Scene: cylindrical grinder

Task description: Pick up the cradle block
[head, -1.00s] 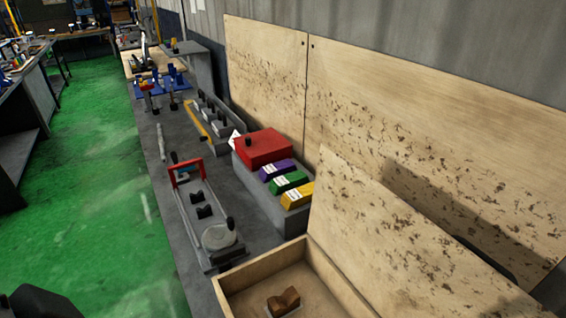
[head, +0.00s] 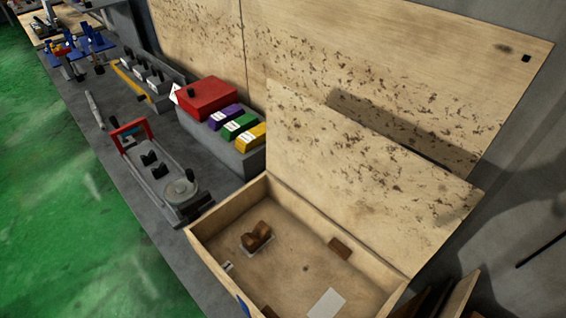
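A brown block with a V-shaped notch in its top, which looks like the cradle block (head: 257,236), sits inside an open wooden box (head: 213,258) on a small pale plate, near the box's back left. The box's lid (head: 370,175) stands tilted open behind it. Neither of my grippers shows in the head view.
The box also holds small brown pieces (head: 340,248) and a white card (head: 326,303). Left of it is a grey fixture (head: 160,175) with dark blocks and a red handle. Behind stands a grey stand with a red box (head: 207,96) and purple, green and yellow blocks.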

